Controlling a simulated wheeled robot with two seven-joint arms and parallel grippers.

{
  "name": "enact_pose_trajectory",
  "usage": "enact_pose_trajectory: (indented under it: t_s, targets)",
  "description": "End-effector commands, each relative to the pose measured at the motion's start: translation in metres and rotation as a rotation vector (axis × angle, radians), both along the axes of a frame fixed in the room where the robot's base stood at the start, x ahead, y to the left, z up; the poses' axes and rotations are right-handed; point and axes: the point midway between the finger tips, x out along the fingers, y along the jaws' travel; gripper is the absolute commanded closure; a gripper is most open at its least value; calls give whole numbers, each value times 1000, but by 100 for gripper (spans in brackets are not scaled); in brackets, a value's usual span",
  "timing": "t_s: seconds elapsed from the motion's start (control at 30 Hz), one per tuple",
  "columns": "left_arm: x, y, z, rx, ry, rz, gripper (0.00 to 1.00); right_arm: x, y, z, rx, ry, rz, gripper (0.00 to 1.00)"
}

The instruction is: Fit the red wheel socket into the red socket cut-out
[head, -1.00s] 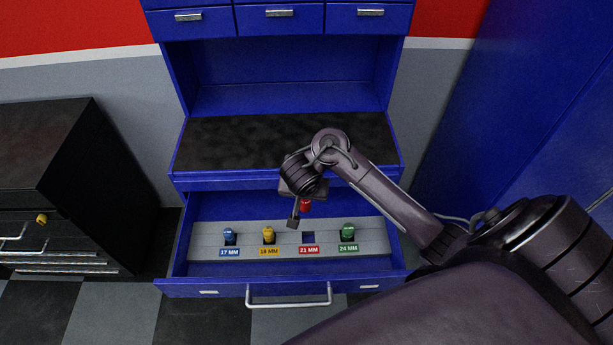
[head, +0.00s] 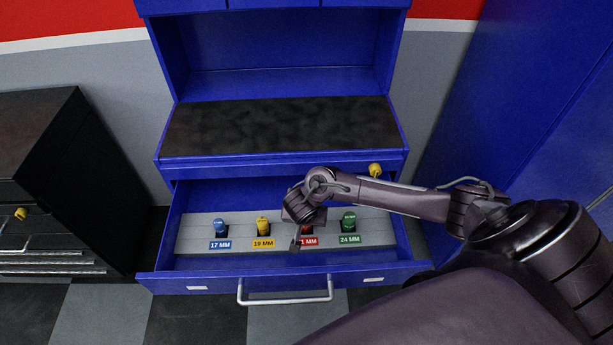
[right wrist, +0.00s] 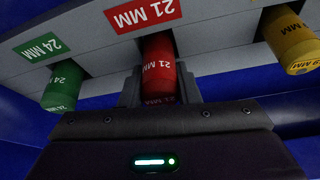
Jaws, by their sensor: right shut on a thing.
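The red wheel socket (right wrist: 158,68), marked 21 MM, is between the fingers of my right gripper (right wrist: 158,92) in the right wrist view. In the head view my right gripper (head: 297,243) is low over the grey tray (head: 190,240), at the red 21 MM label (head: 309,242). The socket's far end is at the red cut-out beside the 21 MM label, which also shows in the right wrist view (right wrist: 143,13). The cut-out is mostly hidden by the socket and gripper, and I cannot tell how deep the socket sits. My left gripper is not in view.
The tray lies in the open blue drawer (head: 285,285). A yellow socket (head: 262,226) and a blue socket (head: 220,227) stand left of the gripper, and a green socket (head: 348,221) stands close on its right. A black cabinet (head: 45,150) is at the far left.

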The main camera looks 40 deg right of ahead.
Motion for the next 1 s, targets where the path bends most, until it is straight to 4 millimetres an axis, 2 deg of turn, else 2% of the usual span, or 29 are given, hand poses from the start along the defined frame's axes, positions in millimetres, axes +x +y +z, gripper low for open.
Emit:
enact_pose_trajectory:
  t_s: [0.07, 0.33, 0.83, 0.87, 1.0]
  targets:
    - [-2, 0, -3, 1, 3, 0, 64, 1, -1, -6, -3, -2, 0, 97]
    - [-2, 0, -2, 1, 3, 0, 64, 0, 0, -6, -1, -1, 0, 97]
    - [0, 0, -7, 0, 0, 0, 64, -3, 1, -22, 2, 6, 1, 97]
    - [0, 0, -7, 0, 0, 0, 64, -4, 1, -23, 2, 8, 2, 67]
    - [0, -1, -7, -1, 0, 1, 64, -5, 1, -24, 0, 13, 3, 49]
